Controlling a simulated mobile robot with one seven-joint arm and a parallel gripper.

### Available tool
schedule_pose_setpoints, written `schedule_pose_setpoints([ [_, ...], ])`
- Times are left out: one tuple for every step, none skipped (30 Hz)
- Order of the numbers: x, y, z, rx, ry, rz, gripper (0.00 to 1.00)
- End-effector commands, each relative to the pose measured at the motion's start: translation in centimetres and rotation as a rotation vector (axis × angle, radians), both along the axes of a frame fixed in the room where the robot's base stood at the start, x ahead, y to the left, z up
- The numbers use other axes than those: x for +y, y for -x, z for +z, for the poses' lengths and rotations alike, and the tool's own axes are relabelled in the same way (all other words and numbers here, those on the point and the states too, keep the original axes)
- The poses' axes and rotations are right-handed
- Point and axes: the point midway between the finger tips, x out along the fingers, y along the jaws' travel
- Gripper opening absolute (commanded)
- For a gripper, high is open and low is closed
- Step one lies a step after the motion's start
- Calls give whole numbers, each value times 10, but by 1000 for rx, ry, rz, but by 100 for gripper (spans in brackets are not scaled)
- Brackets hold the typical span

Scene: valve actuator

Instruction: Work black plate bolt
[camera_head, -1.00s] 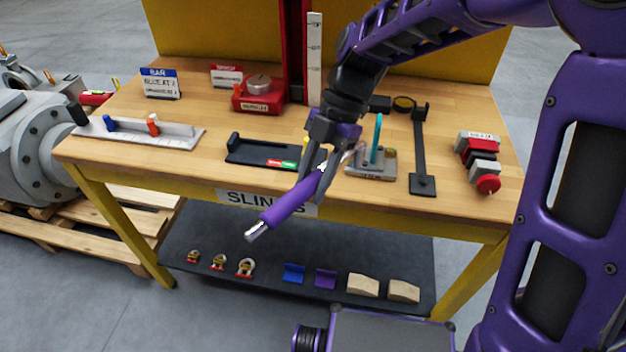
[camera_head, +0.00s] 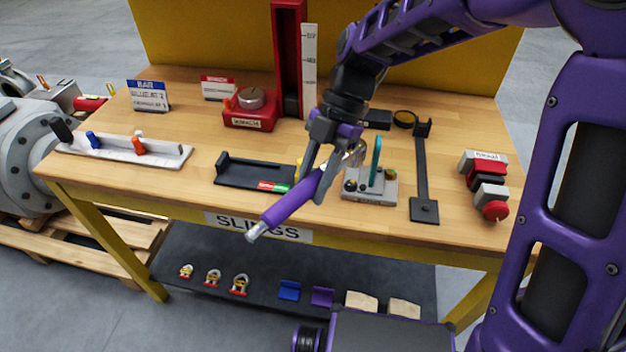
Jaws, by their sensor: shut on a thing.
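My gripper (camera_head: 322,178) is in the middle of the head view, in front of the bench's near edge. It is shut on a purple-handled tool (camera_head: 292,198) with a silver tip. The tool is tilted, its silver tip low and to the left, its other end up by a metallic part at the right. Part of the tool is hidden by the fingers. I cannot make out a black plate bolt for certain. At the far left, a grey flanged valve body (camera_head: 28,155) with dark bolt holes is partly cut off by the picture edge.
A wooden bench (camera_head: 200,190) holds a black tray (camera_head: 245,175), a white rail (camera_head: 165,153) with blue and orange pegs, a red device (camera_head: 250,112), a grey block (camera_head: 375,192), a black bar (camera_head: 422,170) and red-grey blocks (camera_head: 490,180). A dark shelf (camera_head: 210,255) lies below.

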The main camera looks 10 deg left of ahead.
Motion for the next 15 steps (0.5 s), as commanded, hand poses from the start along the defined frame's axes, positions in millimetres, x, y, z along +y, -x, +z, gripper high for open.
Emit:
schedule_pose_setpoints([
  [0,0,2,1,-1,-1,0],
  [0,0,2,1,0,-2,0],
  [0,0,-1,1,0,-1,0],
  [0,0,-3,1,0,-1,0],
  [0,0,-4,1,0,-1,0],
  [0,0,-7,1,0,-1,0],
  [0,0,-9,1,0,-1,0],
  [0,0,-11,1,0,-1,0],
  [0,0,-14,1,0,-1,0],
  [0,0,-16,1,0,-1,0],
  [0,0,-19,0,0,-1,0],
  [0,0,-22,0,0,-1,0],
  [0,0,-25,0,0,-1,0],
  [0,0,-28,0,0,-1,0],
  [0,0,-31,0,0,-1,0],
])
